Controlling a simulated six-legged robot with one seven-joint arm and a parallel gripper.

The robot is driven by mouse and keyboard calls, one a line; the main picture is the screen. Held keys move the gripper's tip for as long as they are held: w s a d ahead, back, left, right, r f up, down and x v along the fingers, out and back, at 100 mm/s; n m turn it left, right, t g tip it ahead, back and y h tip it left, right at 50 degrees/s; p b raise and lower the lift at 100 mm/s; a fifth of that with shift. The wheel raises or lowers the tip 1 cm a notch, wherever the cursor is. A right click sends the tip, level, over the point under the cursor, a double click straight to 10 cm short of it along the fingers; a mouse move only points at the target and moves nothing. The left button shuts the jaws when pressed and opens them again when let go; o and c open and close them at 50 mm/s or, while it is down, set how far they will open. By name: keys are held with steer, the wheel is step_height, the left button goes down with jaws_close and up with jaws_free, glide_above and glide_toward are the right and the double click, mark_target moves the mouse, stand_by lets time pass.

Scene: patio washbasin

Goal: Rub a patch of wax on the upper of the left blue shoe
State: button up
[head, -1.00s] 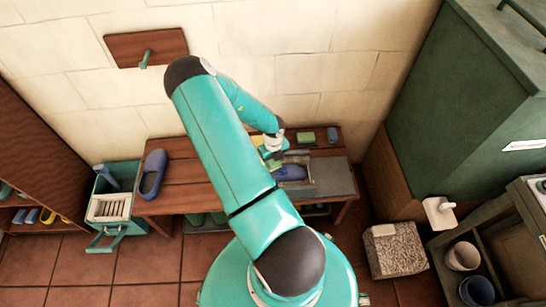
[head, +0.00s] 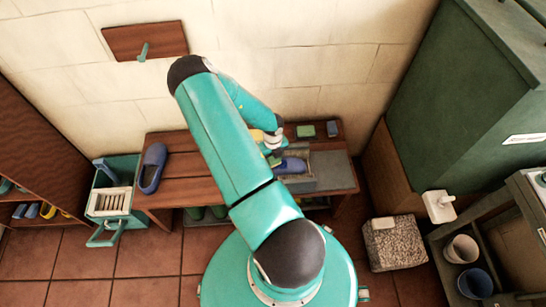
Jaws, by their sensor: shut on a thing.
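One blue shoe (head: 152,168) lies on the left part of the wooden bench (head: 185,143). A second blue shoe (head: 293,166) lies in a grey tray (head: 303,184) on the right part of the bench. My gripper (head: 274,155) is at the left end of the shoe in the tray, partly hidden behind my arm. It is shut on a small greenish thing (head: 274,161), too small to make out. I cannot tell whether this thing touches the shoe.
A green-topped item (head: 306,131) and a small blue-grey block (head: 332,130) lie at the back of the bench. A teal crate (head: 112,198) stands left of the bench. A stone block (head: 394,243) stands on the floor at the right. Red floor tiles lie clear in front.

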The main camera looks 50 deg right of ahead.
steer(key=shift+f, duration=0.95)
steer(key=shift+s+d+r, duration=0.1)
steer(key=shift+s+d, duration=1.2)
steer(key=shift+s, duration=0.2)
steer(key=shift+w, duration=0.1)
steer(key=shift+w+a+f, duration=0.15)
steer(key=shift+w+a, duration=0.6)
steer(key=shift+w+a+f, duration=0.1)
steer(key=shift+w+a, duration=0.6)
steer(key=shift+d+r, duration=0.15)
steer(key=shift+r, duration=2.9)
